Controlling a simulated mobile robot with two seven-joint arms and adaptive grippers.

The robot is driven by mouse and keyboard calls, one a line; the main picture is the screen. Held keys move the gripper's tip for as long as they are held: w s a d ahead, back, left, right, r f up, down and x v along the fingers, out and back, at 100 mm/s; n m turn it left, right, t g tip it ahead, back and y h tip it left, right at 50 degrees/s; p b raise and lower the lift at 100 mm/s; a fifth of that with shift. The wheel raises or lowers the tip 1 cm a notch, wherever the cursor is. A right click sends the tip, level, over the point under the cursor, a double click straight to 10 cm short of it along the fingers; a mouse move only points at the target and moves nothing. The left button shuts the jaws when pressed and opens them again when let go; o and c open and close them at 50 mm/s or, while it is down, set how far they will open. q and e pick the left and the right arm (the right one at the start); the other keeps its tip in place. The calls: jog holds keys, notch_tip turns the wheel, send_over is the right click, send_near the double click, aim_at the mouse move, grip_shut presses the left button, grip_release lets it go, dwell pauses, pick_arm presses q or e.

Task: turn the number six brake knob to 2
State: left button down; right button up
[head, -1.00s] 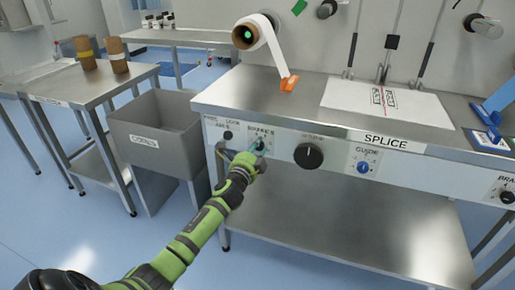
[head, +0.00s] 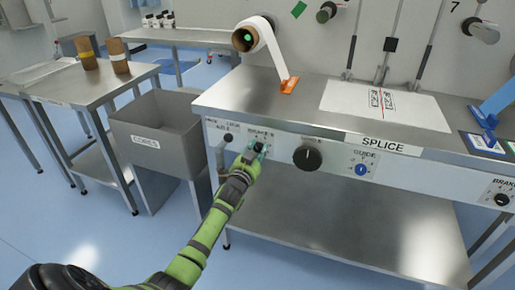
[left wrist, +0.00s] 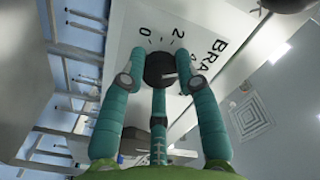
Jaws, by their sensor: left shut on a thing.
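The brake knob (left wrist: 159,70) is a small dark round knob on a white plate marked 0, 2, 4 and part of the word BRA. A pale line on the knob points to the right in the left wrist view; the exact mark it meets is hard to tell. My left gripper (left wrist: 160,76) has its teal fingers on both sides of the knob, shut on it. In the head view my left gripper (head: 256,152) reaches the knob on the front panel, left of the large black dial. The knob is partly hidden there, and its number is too small to read. My right gripper is out of view.
The large black dial (head: 307,157) and blue guide knob (head: 361,170) sit to the right on the panel. Another brake knob (head: 501,199) is at the far right. A grey bin (head: 160,158) stands left of the splice table (head: 350,112).

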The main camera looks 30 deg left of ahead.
pick_arm(q)
jog(key=shift+a+r+n+p, duration=0.2)
jog(key=shift+n+p, duration=0.1)
jog(key=shift+n, duration=0.7)
jog(key=n+p, duration=0.1)
jog(key=n, duration=0.2)
jog(key=shift+f+n, duration=0.1)
jog(key=shift+n, duration=0.2)
jog(key=n, duration=0.2)
jog(key=shift+d+f+n+p, duration=0.1)
jog(key=shift+f+n+p, duration=0.05)
jog(key=shift+n+p, duration=0.2)
jog(key=shift+f+n, duration=0.1)
jog(key=shift+n, duration=0.35)
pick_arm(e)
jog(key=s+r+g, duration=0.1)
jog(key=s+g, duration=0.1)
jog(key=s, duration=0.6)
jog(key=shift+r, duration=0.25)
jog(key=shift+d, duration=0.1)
pick_arm(q)
jog(key=shift+s+d+f, duration=0.1)
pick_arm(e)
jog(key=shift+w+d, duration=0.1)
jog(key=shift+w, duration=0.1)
pick_arm(q)
jog(key=c, duration=0.9)
grip_release()
